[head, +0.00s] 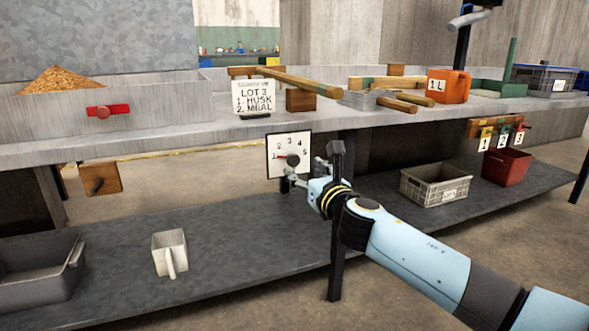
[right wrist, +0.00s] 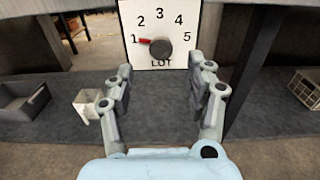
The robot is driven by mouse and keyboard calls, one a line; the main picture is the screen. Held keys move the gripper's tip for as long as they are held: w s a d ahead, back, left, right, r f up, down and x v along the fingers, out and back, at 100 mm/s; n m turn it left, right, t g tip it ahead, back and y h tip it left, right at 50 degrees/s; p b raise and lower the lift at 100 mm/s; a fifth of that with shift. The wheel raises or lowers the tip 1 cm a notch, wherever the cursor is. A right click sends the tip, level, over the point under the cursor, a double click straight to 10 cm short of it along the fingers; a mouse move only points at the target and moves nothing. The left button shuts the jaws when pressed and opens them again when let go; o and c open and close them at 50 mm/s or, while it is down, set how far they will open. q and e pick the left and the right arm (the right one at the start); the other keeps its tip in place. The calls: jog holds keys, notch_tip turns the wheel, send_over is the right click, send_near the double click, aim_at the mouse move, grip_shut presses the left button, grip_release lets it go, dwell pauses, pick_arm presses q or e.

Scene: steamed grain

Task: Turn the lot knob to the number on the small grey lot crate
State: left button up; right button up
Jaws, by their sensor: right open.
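The lot knob (right wrist: 160,48) is dark and round, on a white dial plate (right wrist: 190,18) numbered 1 to 5 and marked LOT. Its red pointer is at 1. In the head view the knob (head: 293,160) hangs below the bench edge, with the plate (head: 276,143) behind it. My right gripper (right wrist: 166,82) is open and empty, its fingers spread below and in front of the knob; it also shows in the head view (head: 303,172). A grey crate (head: 425,188) on the lower shelf has a small white label, too small to read. My left gripper is out of view.
A dark post (head: 337,240) stands close by my right arm. The lower shelf holds a white scoop (head: 168,252), a grey bin (head: 35,280) and a red bin (head: 507,168).

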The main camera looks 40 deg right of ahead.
aim_at(295, 162)
jog(key=b+x, duration=0.1)
jog(key=x, duration=0.5)
jog(key=shift+w+d+f, duration=0.1)
jog(key=shift+w+f, duration=0.05)
jog(key=shift+w, duration=0.25)
jog(key=shift+c, duration=0.3)
grip_shut()
